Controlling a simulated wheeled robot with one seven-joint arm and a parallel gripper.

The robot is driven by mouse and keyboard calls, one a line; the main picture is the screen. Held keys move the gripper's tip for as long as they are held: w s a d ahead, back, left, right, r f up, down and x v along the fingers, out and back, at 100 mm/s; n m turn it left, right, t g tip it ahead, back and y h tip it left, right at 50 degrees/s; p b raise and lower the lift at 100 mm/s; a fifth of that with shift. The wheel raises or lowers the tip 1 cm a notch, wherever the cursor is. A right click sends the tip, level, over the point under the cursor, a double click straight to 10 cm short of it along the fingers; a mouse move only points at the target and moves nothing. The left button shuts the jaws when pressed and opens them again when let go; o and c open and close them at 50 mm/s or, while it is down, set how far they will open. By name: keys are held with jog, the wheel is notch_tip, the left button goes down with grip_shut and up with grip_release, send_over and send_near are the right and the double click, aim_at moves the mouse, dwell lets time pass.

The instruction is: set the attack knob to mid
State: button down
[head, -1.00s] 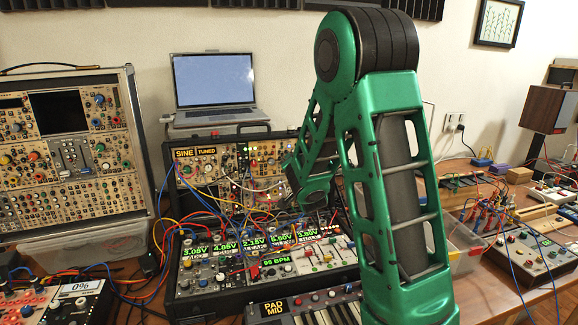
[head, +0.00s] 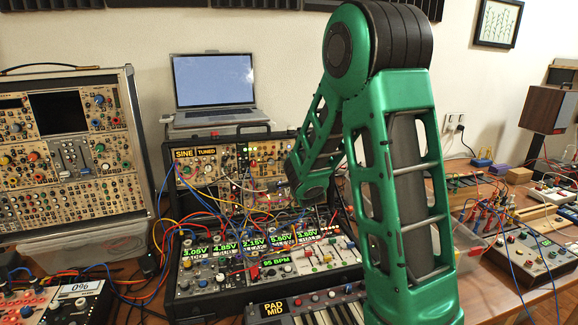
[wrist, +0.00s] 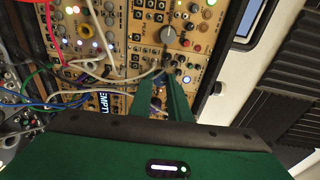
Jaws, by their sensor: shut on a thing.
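My gripper (wrist: 157,82) shows in the wrist view with its two green fingers reaching to a tan synth module panel (wrist: 118,45). The fingers are close together, shut on a small knob at the panel; the knob is mostly hidden between them. I cannot read a label that marks it as the attack knob, nor its pointer.
Patch cables (wrist: 75,75) cross the panel close to the fingers. The laptop (head: 214,82) stands above the case. A lower case with voltage displays (head: 228,245) and a keyboard (head: 330,313) lie in front.

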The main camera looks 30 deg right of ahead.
jog(key=shift+f, duration=0.3)
jog(key=c, duration=1.7)
grip_release()
jog(key=shift+o, duration=0.2)
jog(key=shift+r, duration=0.1)
jog(key=v, duration=1)
jog(key=shift+s+a, duration=0.2)
jog(key=shift+s, duration=0.15)
jog(key=shift+d, duration=0.1)
